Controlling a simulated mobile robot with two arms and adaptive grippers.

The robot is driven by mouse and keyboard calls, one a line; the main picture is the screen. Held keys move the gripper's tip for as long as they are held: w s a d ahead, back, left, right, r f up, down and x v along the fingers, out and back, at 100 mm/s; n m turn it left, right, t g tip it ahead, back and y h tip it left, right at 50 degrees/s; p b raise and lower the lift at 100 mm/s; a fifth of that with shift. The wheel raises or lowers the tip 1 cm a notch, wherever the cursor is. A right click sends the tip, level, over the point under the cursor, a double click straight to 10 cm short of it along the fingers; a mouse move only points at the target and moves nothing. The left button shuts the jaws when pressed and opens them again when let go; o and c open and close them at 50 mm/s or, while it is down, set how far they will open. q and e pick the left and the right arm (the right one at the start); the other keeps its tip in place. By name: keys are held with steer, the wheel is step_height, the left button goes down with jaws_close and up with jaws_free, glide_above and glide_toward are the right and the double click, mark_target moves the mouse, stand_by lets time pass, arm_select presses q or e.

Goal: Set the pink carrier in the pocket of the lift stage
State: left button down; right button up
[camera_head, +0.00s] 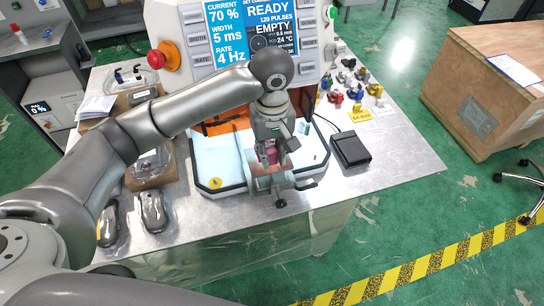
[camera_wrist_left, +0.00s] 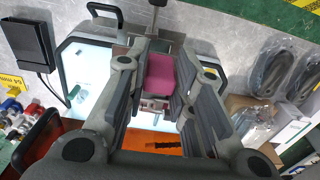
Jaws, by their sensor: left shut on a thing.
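The pink carrier (camera_wrist_left: 160,75) shows between the fingers of my left gripper (camera_wrist_left: 158,88) in the left wrist view. In the head view only a small pink patch of the carrier (camera_head: 271,155) shows below my left gripper (camera_head: 270,158). My left gripper is shut on the carrier, over the front middle of the machine's light-blue tray. The lift stage (camera_head: 266,182) seems to be the metal part at the tray's front edge, just under the gripper. Its pocket is hidden by the gripper and the carrier. My right gripper is not in view.
The machine's display (camera_head: 250,35) stands behind the tray (camera_head: 221,160). A black pedal box (camera_head: 350,149) lies right of the tray. Several small coloured parts (camera_head: 352,92) stand at the back right. A red button (camera_head: 162,57) juts out at left.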

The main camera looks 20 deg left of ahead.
mark_target(272, 152)
arm_select(q)
steer(key=w+f, duration=0.1)
steer(key=w+a+f, duration=0.1)
steer(key=f, duration=0.1)
steer(key=w+f+p, duration=0.1)
steer(key=w+f, duration=0.1)
steer(key=shift+a+f, duration=0.1)
steer(key=shift+a, duration=0.05)
step_height(272, 152, down, 3)
steer(key=shift+w+r+p, duration=0.1)
steer(key=shift+p, duration=0.65)
steer(key=shift+f, duration=0.35)
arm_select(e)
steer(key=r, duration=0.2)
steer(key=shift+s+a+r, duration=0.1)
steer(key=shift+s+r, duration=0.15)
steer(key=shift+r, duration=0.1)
arm_select(q)
steer(key=shift+f, duration=0.1)
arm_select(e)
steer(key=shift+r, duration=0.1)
arm_select(q)
steer(key=c, duration=1.2)
jaws_free()
steer(key=shift+c, duration=0.2)
